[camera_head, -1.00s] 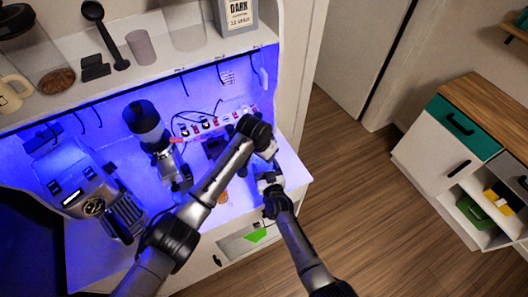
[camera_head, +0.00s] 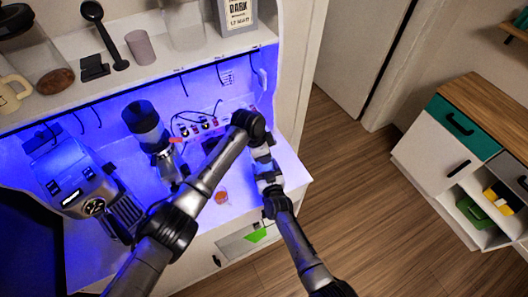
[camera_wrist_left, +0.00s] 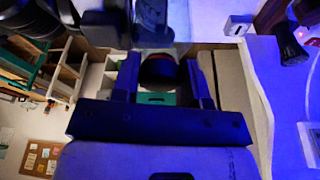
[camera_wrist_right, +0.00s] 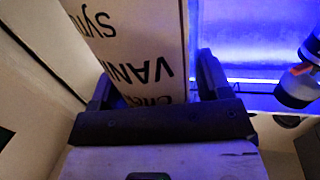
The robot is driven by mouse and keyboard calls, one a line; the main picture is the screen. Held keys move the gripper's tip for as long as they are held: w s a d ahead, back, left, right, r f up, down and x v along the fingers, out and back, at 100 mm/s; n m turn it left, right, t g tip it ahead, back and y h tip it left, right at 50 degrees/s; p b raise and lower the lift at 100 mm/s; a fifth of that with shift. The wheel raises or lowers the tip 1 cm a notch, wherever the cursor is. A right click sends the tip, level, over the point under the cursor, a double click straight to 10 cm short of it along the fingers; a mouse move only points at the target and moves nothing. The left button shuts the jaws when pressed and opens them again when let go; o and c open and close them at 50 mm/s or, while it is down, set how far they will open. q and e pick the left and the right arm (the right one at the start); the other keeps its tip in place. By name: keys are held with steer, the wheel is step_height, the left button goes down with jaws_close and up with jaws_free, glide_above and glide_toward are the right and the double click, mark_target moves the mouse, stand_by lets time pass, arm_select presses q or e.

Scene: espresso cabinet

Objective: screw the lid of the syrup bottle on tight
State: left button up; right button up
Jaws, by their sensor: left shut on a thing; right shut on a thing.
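The syrup bottle (camera_wrist_right: 130,35) is pale with dark print reading "syrup" and "VANI…", upside down in the right wrist view. My right gripper (camera_wrist_right: 155,88) is shut around its body. In the head view my right gripper (camera_head: 268,184) is low at the counter's right end. My left gripper (camera_head: 263,155) is just above it. In the left wrist view my left gripper (camera_wrist_left: 160,80) is shut on a dark round piece with a reddish rim, which looks like the lid (camera_wrist_left: 158,68). The lid's seat on the bottle neck is hidden, so I cannot tell how tight it is.
A grinder (camera_head: 147,125) and an espresso machine (camera_head: 75,185) stand left of my arms. A small orange disc (camera_head: 221,197) lies on the counter (camera_head: 205,208). A power strip (camera_head: 205,125) runs along the back. Open floor (camera_head: 345,190) lies to the right.

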arm_select(q)
steer(key=m, duration=0.2)
steer(key=m+g, duration=0.1)
steer(key=m, duration=0.2)
steer(key=shift+w+a+f, duration=0.1)
steer(key=shift+a+f, duration=0.05)
steer(key=shift+f, duration=0.05)
steer(key=m, duration=0.2)
steer(key=m+g, duration=0.1)
steer(key=m, duration=0.1)
steer(key=shift+w+r+m+y, duration=0.1)
steer(key=shift+w+m+y, duration=0.05)
steer(key=shift+m+y, duration=0.15)
steer(key=o, duration=0.9)
steer(key=shift+s+d+v, duration=0.1)
steer(key=shift+d+v, duration=0.05)
steer(key=shift+v, duration=0.6)
steer(key=shift+s+d+v, duration=0.1)
steer(key=shift+d+v, duration=0.05)
steer(key=shift+v, duration=0.6)
steer(key=shift+s+d+v, duration=0.1)
steer(key=shift+d+v, duration=0.05)
steer(key=shift+v, duration=0.6)
steer(key=shift+d+r, duration=0.1)
steer(key=shift+c, duration=0.4)
